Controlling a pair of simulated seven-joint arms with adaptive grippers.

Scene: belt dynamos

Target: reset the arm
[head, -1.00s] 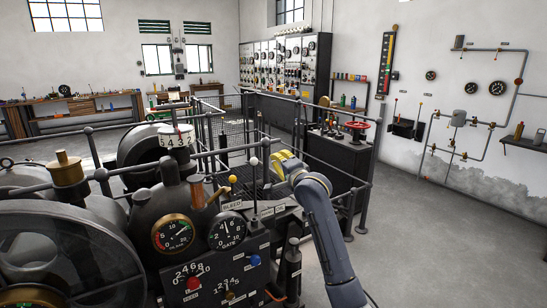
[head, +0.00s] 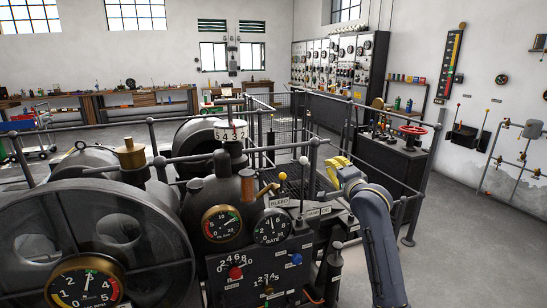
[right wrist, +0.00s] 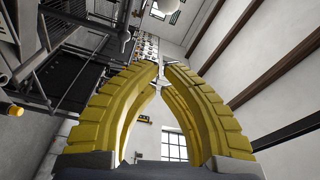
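My right gripper (head: 336,168) has yellow ribbed fingers on a blue-grey arm that comes in from the lower right of the head view. It is just right of the white-balled lever on the machine, apparently above its right end. In the right wrist view my right gripper (right wrist: 161,70) shows its two curved fingers with a narrow gap between the tips. Nothing is held between them. My left gripper is not in view.
A dark machine with a large flywheel (head: 90,250), a gate dial (head: 271,228) and levers fills the front. Railings and a dark cabinet with a red handwheel (head: 413,130) stand behind. The floor to the right (head: 460,250) is clear.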

